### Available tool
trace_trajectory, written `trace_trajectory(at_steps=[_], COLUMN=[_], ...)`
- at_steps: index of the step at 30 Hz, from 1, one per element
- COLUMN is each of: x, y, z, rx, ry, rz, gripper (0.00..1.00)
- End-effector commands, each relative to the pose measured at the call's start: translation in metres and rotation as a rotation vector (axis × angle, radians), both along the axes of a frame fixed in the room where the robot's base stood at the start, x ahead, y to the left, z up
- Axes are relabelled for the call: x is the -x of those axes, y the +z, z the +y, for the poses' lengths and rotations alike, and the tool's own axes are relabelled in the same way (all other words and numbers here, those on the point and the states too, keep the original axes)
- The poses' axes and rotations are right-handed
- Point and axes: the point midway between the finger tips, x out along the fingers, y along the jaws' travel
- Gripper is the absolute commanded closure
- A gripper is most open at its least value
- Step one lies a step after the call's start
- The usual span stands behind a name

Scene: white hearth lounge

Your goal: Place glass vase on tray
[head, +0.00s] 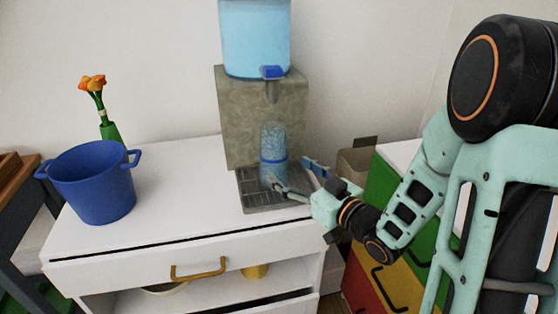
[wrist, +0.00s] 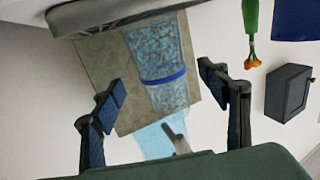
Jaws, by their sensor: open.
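The glass vase (head: 273,143) is clear, textured and bluish with a blue band. It stands upright at the grey slotted tray (head: 258,206) at the foot of the water dispenser, below its spout. My gripper (head: 294,174) reaches in from the right, low beside the vase, with its fingers spread. In the wrist view, which is upside down, the vase (wrist: 170,58) shows between the two open fingers of my gripper (wrist: 162,92), with a gap on both sides. The vase's base is partly hidden by a finger in the head view.
The stone-coloured water dispenser (head: 235,117) with its blue tank (head: 256,35) stands close behind the vase. A blue pot (head: 95,187) and orange flowers in a green vase (head: 109,131) stand at left on the white cabinet top (head: 180,180). Free surface lies between.

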Motion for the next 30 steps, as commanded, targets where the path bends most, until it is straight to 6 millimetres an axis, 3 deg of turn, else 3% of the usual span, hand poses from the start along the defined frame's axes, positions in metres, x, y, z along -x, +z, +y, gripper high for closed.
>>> trace_trajectory(at_steps=[6, 14, 26, 30], x=[0.026, 0.035, 0.034, 0.032], y=[0.004, 0.003, 0.003, 0.003], z=[-0.022, -0.027, -0.025, 0.0], rx=[0.0, -0.001, 0.002, 0.05], ry=[-0.002, 0.0, 0.004, 0.068], rz=[0.004, 0.001, 0.0, -0.012], gripper=[0.32, 0.32, 0.32, 0.32])
